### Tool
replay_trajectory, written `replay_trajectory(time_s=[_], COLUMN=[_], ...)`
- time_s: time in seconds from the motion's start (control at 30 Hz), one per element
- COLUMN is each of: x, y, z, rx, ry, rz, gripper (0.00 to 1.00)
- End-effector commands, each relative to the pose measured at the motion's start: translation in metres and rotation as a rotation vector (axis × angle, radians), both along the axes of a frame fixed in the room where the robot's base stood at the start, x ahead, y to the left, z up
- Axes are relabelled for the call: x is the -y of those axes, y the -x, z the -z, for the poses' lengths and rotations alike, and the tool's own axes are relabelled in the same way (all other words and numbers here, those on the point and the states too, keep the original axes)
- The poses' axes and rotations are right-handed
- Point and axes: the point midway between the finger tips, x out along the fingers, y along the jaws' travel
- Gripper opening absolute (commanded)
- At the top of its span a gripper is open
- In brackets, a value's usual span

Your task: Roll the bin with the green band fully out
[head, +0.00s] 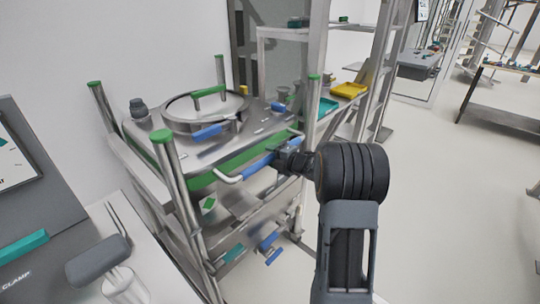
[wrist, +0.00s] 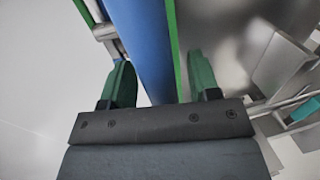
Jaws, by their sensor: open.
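The steel bin (head: 205,150) with the green band (head: 230,162) stands inside a metal frame left of centre in the head view. Its round lid has a green handle. A bar handle with a blue grip (head: 257,167) runs along its front; the grip also shows in the wrist view (wrist: 145,40). My gripper (head: 283,160) is at the right part of this handle. In the wrist view my gripper (wrist: 160,82) is open, with a green finger on either side of the blue grip. Whether the fingers touch it I cannot tell.
Frame posts with green caps (head: 162,136) stand at the bin's corners. Blue-handled fittings (head: 271,243) sit low on the frame. A grey console (head: 35,215) is at the left. A shelf with a yellow tray (head: 349,90) stands behind.

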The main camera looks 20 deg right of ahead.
Motion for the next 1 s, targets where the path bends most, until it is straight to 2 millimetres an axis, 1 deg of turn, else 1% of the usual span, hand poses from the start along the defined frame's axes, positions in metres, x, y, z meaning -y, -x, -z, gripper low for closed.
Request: replay_trajectory(time_s=[0.1,0.2,0.53,1.0], x=[-0.0045,-0.0059,-0.0065,-0.0064], y=[-0.0086,-0.0120,-0.0135,-0.0133], z=[0.0018,0.0026,0.0030,0.0029], rx=[0.000,0.001,0.000,0.000], ry=[-0.002,-0.001,-0.001,-0.001], rz=[-0.002,0.000,0.000,0.000], gripper=[0.56,0.56,0.56,0.11])
